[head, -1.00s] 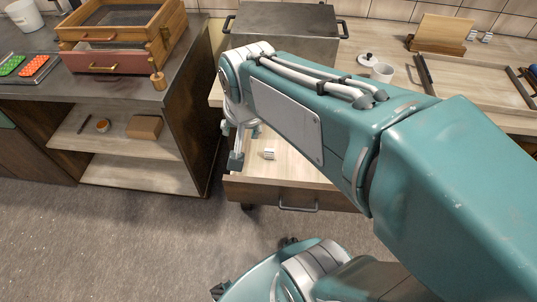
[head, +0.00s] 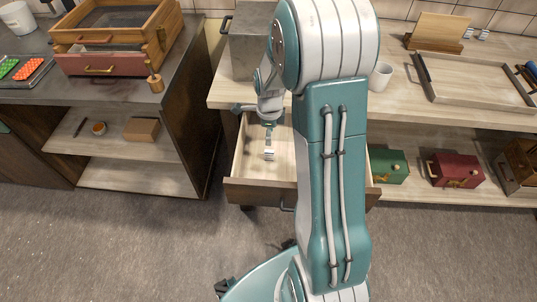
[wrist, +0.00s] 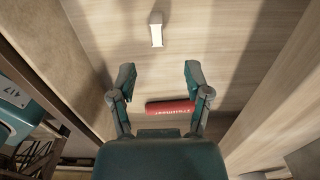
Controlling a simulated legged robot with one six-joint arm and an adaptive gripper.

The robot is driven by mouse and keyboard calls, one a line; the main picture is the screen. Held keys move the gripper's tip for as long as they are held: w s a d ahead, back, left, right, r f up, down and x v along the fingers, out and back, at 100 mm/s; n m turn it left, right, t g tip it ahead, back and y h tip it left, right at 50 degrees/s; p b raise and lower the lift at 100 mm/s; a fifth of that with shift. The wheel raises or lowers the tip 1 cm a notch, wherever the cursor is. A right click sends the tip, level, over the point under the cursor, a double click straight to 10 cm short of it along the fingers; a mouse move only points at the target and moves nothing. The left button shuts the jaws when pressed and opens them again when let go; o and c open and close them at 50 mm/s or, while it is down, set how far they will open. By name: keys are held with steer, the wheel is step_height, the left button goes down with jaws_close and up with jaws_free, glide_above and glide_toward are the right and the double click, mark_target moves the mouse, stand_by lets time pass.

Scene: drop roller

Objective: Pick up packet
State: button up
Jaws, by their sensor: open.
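A small white packet (head: 268,155) lies on the light wooden floor of an open drawer (head: 233,185). In the wrist view the packet (wrist: 156,31) is beyond my fingertips, near the top middle and apart from them. My gripper (wrist: 159,76) is open and empty, its two fingers spread on either side of the packet's line. In the head view my gripper (head: 268,125) hangs over the drawer, behind the packet, partly hidden by my wrist. My arm hides the drawer's right part.
A red cylinder with white lettering (wrist: 170,107) lies in the drawer, between and below my fingers in the wrist view. The drawer's side walls stand close on both sides. Above are the counter and a metal box (head: 247,45); green (head: 390,167) and red (head: 457,170) boxes sit on the lower shelf at right.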

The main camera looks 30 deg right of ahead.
mark_target(269, 151)
step_height(269, 151, down, 4)
steer(key=shift+f, duration=0.2)
step_height(269, 151, down, 5)
steer(key=shift+s+a, duration=0.1)
jaws_close()
